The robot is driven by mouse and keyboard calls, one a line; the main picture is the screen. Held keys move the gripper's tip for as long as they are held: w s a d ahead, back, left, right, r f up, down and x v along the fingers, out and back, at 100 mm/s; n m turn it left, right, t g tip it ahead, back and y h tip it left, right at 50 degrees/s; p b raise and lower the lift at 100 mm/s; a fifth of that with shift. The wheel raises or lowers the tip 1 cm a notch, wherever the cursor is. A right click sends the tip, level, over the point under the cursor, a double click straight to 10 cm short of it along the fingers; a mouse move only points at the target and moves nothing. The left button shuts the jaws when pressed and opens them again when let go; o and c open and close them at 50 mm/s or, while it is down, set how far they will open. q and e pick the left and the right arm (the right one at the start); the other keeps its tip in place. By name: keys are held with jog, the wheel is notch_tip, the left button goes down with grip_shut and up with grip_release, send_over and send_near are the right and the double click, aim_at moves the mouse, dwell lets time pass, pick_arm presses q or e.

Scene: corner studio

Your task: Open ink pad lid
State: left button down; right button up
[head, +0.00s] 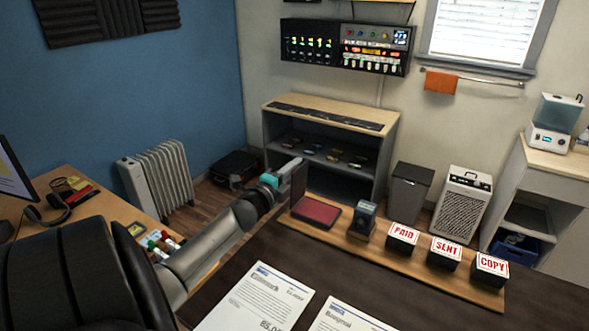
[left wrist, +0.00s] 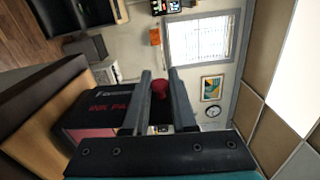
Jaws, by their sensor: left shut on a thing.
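The ink pad's red pad (head: 316,211) is bare at the left end of the wooden board on the dark desk. Its dark lid (head: 298,182) stands raised, about upright, at the pad's left edge. My left gripper (head: 288,173) is at the lid's left side. In the left wrist view the black lid (left wrist: 88,108) shows red lettering. There my left gripper (left wrist: 160,78) is shut on the lid's small red knob (left wrist: 160,89), between its two fingers. The fingers hide part of the lid. My right gripper is not in view.
A dark blue stamp (head: 363,217) stands right of the pad, then the PAID (head: 403,235), SENT (head: 445,252) and COPY (head: 490,268) stamps on the board (head: 385,256). Papers (head: 258,300) lie in front. A shelf unit (head: 330,125) stands behind.

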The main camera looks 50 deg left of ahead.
pick_arm(q)
jog(key=c, duration=0.7)
grip_release()
jog(key=v, duration=1.5)
jog(key=shift+s+r, duration=0.1)
jog(key=shift+s, duration=0.05)
